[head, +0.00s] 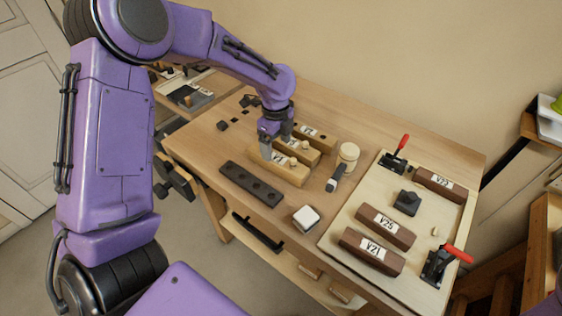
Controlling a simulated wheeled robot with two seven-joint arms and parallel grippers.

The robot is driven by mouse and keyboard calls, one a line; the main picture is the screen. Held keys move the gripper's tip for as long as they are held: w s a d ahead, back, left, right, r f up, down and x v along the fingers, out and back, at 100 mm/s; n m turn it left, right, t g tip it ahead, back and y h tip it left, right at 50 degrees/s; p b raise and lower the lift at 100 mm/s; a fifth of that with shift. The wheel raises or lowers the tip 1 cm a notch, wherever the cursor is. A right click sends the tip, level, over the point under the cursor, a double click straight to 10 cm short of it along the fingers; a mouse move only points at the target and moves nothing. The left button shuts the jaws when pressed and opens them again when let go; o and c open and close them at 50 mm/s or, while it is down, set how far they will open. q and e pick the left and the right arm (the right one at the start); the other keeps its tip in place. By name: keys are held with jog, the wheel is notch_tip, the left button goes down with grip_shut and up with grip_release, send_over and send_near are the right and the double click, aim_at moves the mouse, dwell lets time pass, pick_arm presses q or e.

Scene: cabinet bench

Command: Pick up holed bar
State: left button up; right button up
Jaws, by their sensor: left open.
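The holed bar (251,184) is a long dark bar with several round holes. It lies flat on the wooden bench near its front left edge, slanting down to the right. My left gripper (272,153) points down just behind the bar, over the end of a light wooden block (284,167) with a label. Its jaws are open, and it is apart from the bar. Whether a fingertip touches the wooden block cannot be told. My right gripper does not show.
More light labelled blocks (313,138) stand behind the gripper. A mallet (347,158), a white-topped block (306,219) and a board (343,229) with brown blocks (386,226) and red-handled clamps (398,152) fill the right. Small dark pieces (222,125) lie at the back left.

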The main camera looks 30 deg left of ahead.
aim_at(278, 158)
pick_arm(q)
jog(key=shift+s+a+f, duration=0.1)
jog(key=shift+s+f, duration=0.05)
jog(key=shift+f, duration=0.3)
jog(key=f, duration=0.1)
jog(key=f+p, duration=0.1)
jog(key=f, duration=0.2)
jog(key=shift+w+f, duration=0.25)
jog(key=shift+w, duration=0.15)
jog(key=shift+d+f, duration=0.2)
jog(key=shift+f, duration=0.25)
jog(key=shift+c, duration=0.9)
jog(key=c, duration=1.2)
jog(key=shift+r, duration=0.1)
